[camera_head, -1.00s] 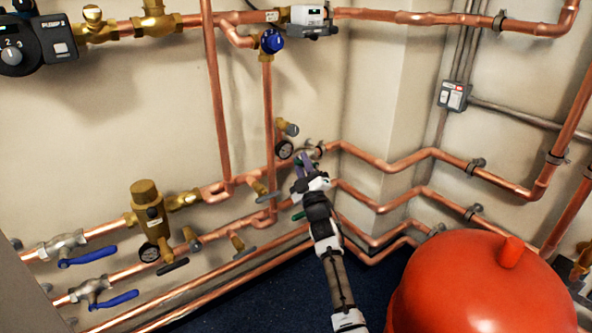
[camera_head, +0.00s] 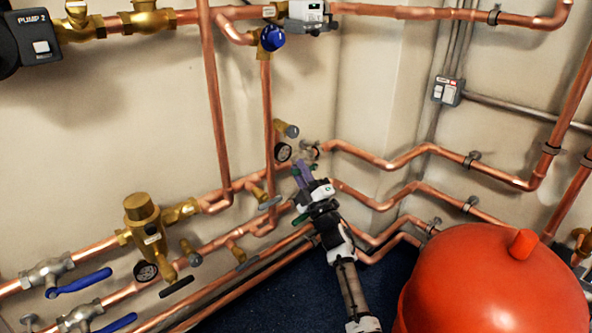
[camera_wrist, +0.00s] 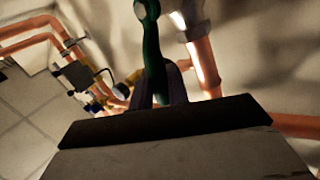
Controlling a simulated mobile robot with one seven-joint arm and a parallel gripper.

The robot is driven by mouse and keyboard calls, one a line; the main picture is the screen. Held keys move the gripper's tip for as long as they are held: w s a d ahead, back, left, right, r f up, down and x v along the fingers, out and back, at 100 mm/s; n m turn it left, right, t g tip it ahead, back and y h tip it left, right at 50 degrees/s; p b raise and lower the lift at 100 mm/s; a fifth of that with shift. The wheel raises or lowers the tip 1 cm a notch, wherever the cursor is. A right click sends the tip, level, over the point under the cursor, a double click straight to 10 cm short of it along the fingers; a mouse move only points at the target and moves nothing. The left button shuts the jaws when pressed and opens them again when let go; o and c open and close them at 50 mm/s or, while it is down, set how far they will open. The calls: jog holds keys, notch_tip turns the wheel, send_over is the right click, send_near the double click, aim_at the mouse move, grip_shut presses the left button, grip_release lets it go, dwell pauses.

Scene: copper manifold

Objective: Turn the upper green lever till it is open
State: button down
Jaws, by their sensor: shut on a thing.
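The upper green lever (camera_wrist: 153,55) runs down the wrist view from a fitting near the top, and its lower end sits between my purple fingers. In the head view the lever is mostly hidden by my gripper (camera_head: 302,173), which is shut on it just below a silver valve body (camera_head: 312,149) on the upper copper pipe. The lever hangs away from the pipe in the wrist view; its exact angle is hard to tell. A lower green lever (camera_head: 300,219) shows beside my wrist, on the pipe below.
A round gauge (camera_head: 283,152) and a grey-handled valve (camera_head: 290,130) are close to the left. Copper pipes run along the wall behind. A large red tank (camera_head: 485,285) stands at the right of my arm. Blue-handled valves (camera_head: 80,283) are at far left.

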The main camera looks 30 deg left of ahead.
jog(key=shift+a, duration=0.1)
dwell(0.3)
jog(key=c, duration=1.4)
grip_release()
